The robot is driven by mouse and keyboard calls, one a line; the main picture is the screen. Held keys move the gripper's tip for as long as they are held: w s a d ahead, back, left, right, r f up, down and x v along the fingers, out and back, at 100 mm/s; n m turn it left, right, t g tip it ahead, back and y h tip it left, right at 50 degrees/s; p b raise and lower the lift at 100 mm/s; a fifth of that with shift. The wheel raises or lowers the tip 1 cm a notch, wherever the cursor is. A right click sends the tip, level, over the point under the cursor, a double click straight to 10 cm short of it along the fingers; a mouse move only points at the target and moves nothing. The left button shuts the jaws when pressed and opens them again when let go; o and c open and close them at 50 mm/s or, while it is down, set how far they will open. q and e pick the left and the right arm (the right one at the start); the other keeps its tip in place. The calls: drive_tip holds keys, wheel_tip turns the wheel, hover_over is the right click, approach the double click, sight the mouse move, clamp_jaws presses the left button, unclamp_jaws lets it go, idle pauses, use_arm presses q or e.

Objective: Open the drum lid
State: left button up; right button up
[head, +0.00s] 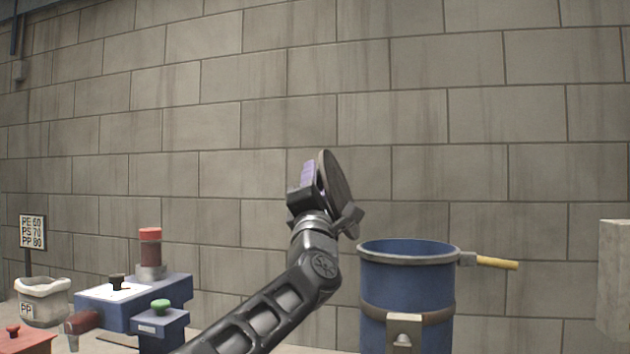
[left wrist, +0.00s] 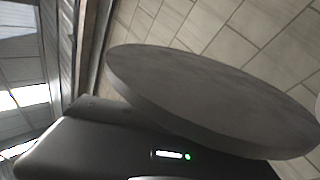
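The blue drum (head: 407,310) stands right of centre in the head view with its top open. The drum lid (head: 336,181), a grey round disc, stands steeply tilted, up and left of the drum's rim, clear of the opening. My left gripper (head: 309,184) is at the lid's left face, with a purple part showing beside it. In the left wrist view the lid (left wrist: 205,95) lies close across the dark gripper body. The fingertips are hidden there, so I cannot tell whether they are shut on the lid. My right gripper is not in view.
A yellow-handled lever (head: 497,263) sticks out right from the drum's rim. A blue bench unit (head: 178,290) with a red-topped cylinder (head: 150,248) stands left. A white bin (head: 42,300) and sign (head: 33,232) are far left. A pale block (head: 614,280) is at the right edge.

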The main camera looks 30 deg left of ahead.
sight(332, 198)
use_arm(q)
drive_tip(key=o, duration=0.5)
drive_tip(key=shift+c, duration=0.2)
drive_tip(key=shift+f, duration=0.1)
drive_tip(key=b+v, duration=0.2)
drive_tip(key=v, duration=0.5)
drive_tip(key=shift+s+b, duration=0.3)
drive_tip(key=shift+b, duration=0.1)
drive_tip(key=shift+d+f, duration=0.15)
drive_tip(key=shift+f, duration=0.05)
